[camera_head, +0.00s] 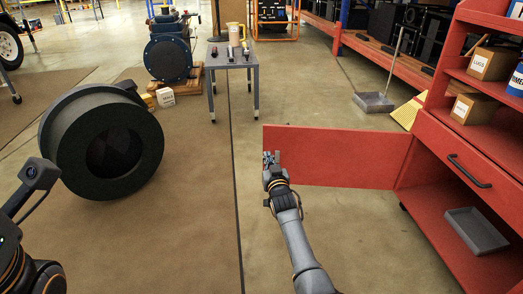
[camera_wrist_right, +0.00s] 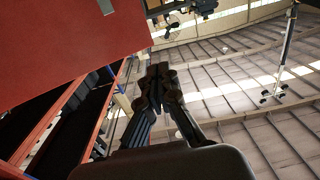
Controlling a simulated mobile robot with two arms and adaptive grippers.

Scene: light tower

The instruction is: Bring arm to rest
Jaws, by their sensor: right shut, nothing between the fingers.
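My right arm (camera_head: 300,245) reaches forward from the bottom of the head view. My right gripper (camera_head: 270,160) is shut and empty, in front of the left edge of an open red door (camera_head: 345,158). In the right wrist view the gripper (camera_wrist_right: 160,76) has its fingers together with nothing between them, and the red door (camera_wrist_right: 70,35) fills the upper left. I cannot tell whether gripper and door touch. Part of my left arm (camera_head: 28,200) shows at the left edge of the head view; its gripper is not in view.
The door belongs to a red cabinet (camera_head: 475,150) at the right, with a grey tray (camera_head: 476,230) low inside. A large dark ring (camera_head: 60,150) stands on the left floor. A small grey table (camera_head: 232,58) stands behind. The floor between is clear.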

